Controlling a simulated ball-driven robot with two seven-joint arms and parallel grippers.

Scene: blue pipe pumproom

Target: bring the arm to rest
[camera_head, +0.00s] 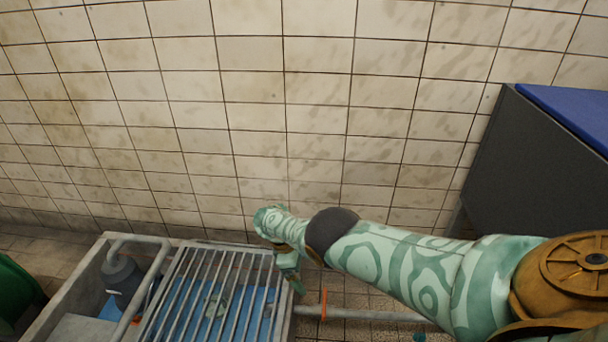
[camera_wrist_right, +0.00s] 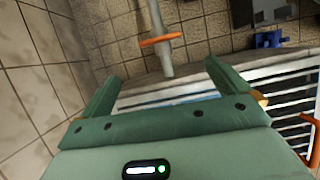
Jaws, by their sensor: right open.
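My right arm reaches in from the right in the head view, patterned in pale and darker green. Its gripper (camera_head: 291,272) hangs beside the right end of a grated basin (camera_head: 222,290). In the right wrist view the gripper (camera_wrist_right: 158,84) has its two green fingers wide apart with nothing between them. Past the fingers lie the pale bars of the grate (camera_wrist_right: 200,88) and a grey pipe with an orange ring (camera_wrist_right: 162,41). My left gripper is in neither view.
A tiled wall (camera_head: 290,110) stands close behind the basin. A dark cabinet with a blue top (camera_head: 575,108) is at the right. A green rounded object (camera_head: 18,290) is at the lower left. A grey pipe (camera_head: 375,315) runs right from the basin, low over the tiled floor.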

